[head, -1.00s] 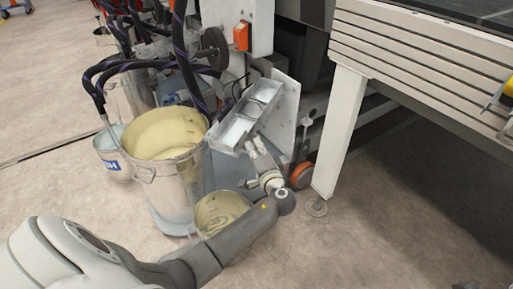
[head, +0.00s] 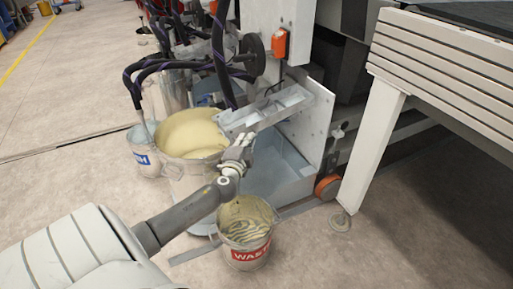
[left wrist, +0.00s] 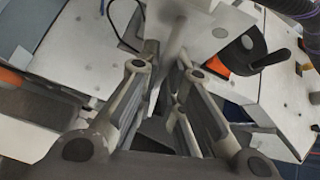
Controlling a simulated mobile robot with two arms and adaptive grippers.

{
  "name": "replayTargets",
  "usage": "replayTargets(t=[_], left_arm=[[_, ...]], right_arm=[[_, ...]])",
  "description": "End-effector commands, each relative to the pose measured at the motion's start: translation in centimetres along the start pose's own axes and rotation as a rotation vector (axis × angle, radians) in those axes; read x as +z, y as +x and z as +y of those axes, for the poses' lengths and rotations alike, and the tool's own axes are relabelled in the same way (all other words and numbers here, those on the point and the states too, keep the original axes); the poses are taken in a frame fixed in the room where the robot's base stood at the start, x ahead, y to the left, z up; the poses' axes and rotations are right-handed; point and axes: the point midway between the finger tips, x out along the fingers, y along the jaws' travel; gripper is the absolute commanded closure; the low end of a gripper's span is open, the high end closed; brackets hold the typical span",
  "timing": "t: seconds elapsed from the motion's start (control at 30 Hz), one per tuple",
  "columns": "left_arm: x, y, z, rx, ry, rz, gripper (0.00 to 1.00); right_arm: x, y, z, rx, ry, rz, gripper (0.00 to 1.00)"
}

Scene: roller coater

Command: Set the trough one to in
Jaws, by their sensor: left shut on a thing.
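The trough (head: 265,108) is a pale grey, narrow tray with compartments. In the head view it lies slantwise in front of a white upright plate (head: 314,122), its left end beside the rim of the large bucket. My left gripper (head: 246,136) is at the trough's near lower side, toward its left end, and shut on it. The fingers hide the exact contact. In the left wrist view, my left fingers (left wrist: 168,55) stand either side of a grey part, which is too close and blurred to make out fully. My right gripper is not in view.
A large bucket of yellowish liquid (head: 178,178) stands left of my gripper. A waste bucket (head: 244,246) stands below my wrist. A blue-grey basin (head: 283,172) lies under the trough. Dark hoses (head: 219,50) hang above. A white table leg (head: 370,145) stands at right.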

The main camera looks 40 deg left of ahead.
Motion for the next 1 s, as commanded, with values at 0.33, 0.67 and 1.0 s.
replayTargets(t=[0.33, 0.67, 1.0], left_arm=[[2.7, 1.6, -0.4, 0.021, 0.005, 0.080, 1.00], [3.3, 2.0, -0.8, 0.025, 0.006, 0.097, 1.00], [3.5, 2.1, -1.0, 0.021, 0.007, 0.092, 0.84]], right_arm=[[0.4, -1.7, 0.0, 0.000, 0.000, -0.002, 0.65], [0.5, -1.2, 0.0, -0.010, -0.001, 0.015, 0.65], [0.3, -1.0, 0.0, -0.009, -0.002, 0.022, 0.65]])
